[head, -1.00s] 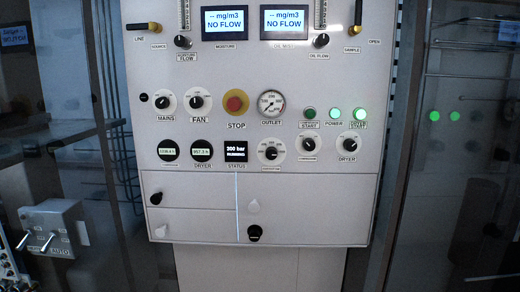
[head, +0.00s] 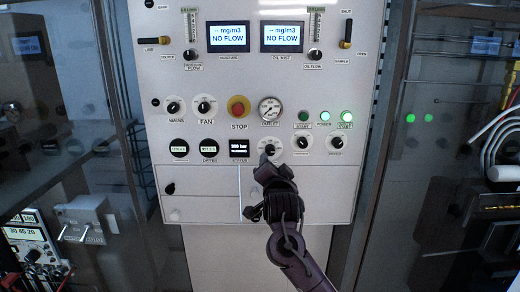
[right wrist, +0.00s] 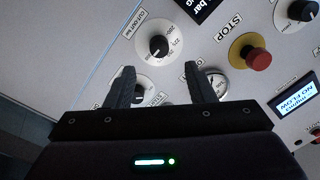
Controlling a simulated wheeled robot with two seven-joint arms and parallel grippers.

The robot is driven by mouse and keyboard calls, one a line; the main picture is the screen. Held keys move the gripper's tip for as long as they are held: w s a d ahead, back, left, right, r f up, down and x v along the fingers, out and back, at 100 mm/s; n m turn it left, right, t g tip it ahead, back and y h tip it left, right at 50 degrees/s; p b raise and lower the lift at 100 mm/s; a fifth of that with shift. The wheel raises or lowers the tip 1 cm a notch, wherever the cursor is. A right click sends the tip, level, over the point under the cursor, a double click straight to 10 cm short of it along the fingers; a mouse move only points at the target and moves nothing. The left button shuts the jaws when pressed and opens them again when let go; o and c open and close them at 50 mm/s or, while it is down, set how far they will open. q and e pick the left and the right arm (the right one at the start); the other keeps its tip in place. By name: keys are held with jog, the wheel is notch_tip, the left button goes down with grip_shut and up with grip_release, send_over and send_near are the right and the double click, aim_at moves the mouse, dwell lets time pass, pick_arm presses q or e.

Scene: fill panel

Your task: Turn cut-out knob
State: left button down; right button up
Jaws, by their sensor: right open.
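The cut-out knob (head: 270,150) is a black knob on a round white dial in the lower dial row of the panel, right of the status display. It also shows in the right wrist view (right wrist: 158,46), with a "cut-out bar" label and number scale. My right gripper (head: 268,166) is just below it in the head view. In the right wrist view the two dark fingers (right wrist: 157,80) are spread and empty, pointing toward the panel. The knob appears beyond the fingertips, and I see no contact. My left gripper is not in view.
Other knobs (head: 302,144) sit to the right. Glass cabinets flank the panel.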

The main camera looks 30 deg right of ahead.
aim_at(270, 153)
jog(key=p+x, duration=0.3)
jog(key=x, duration=0.4)
jog(key=shift+s+d+r, duration=0.1)
jog(key=shift+r, duration=0.1)
jog(key=shift+w+d+f, duration=0.2)
jog(key=shift+w+d, duration=0.05)
jog(key=shift+w, duration=0.25)
jog(key=c, duration=1)
jog(key=shift+o, duration=0.2)
